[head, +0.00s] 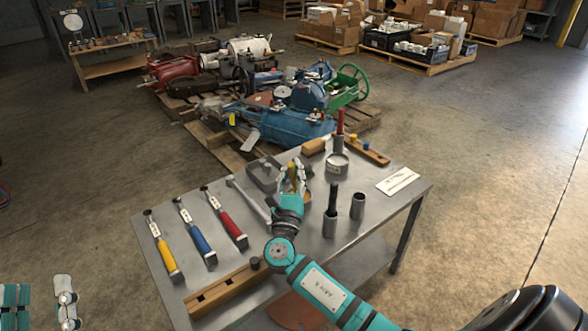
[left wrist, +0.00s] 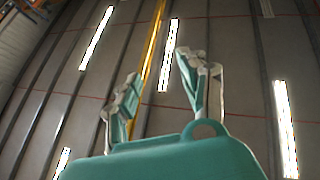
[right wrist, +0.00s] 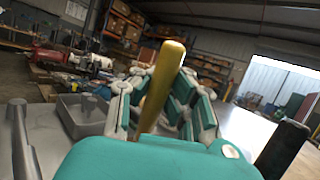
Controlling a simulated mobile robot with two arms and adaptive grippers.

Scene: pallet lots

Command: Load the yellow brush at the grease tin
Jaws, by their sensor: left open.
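My right gripper (head: 293,181) is over the table and shut on a yellow, gold-looking rod (right wrist: 162,86), which looks like the handle of the yellow brush. The rod stands up between the fingers, slightly tilted, in the right wrist view. Its lower end is hidden by the gripper. The round grey grease tin (head: 337,166) stands on the table to the right of and a little behind this gripper, apart from it. My left gripper (head: 40,290) is at the lower left of the head view, off the table, open and empty. Its fingers (left wrist: 160,95) point up at the ceiling in the left wrist view.
Tools with yellow (head: 168,259), blue (head: 196,241) and red (head: 231,227) handles lie on the table's left. A grey tray (head: 262,178) is behind my gripper. Two upright tubes (head: 357,207) stand at the right, one holding a black handle (head: 333,196). A white card (head: 397,181) lies near the right edge.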

